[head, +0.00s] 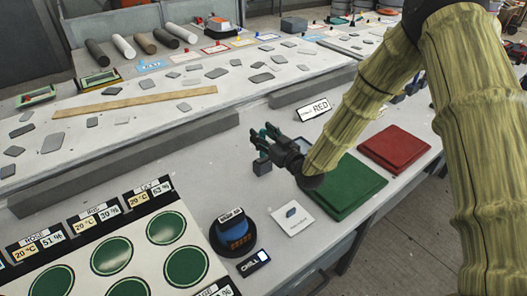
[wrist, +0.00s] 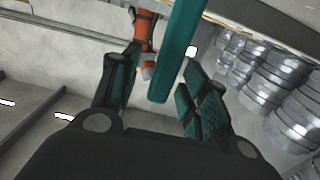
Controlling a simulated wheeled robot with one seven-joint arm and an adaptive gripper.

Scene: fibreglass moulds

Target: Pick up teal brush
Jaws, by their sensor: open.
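A long flat teal bar, which looks like the teal brush's handle (wrist: 178,45), enters from the top of the wrist view. Its lower end sits in the gap between my fingers, nearer the right one. The rest of it is cut off, and I see no bristles. My gripper (wrist: 155,72) is open, with dark fingers and teal pads. I cannot tell whether the bar touches a finger. In the head view my gripper (head: 266,138) is low over the grey bench, left of the green board; I cannot pick out the brush there.
A small dark block (head: 262,166) is just below my gripper. The green board (head: 343,190), red board (head: 394,148) and RED sign (head: 315,110) are to the right. A blue-and-black device (head: 234,232) stands in front. An orange object (wrist: 144,35) shows behind the fingers.

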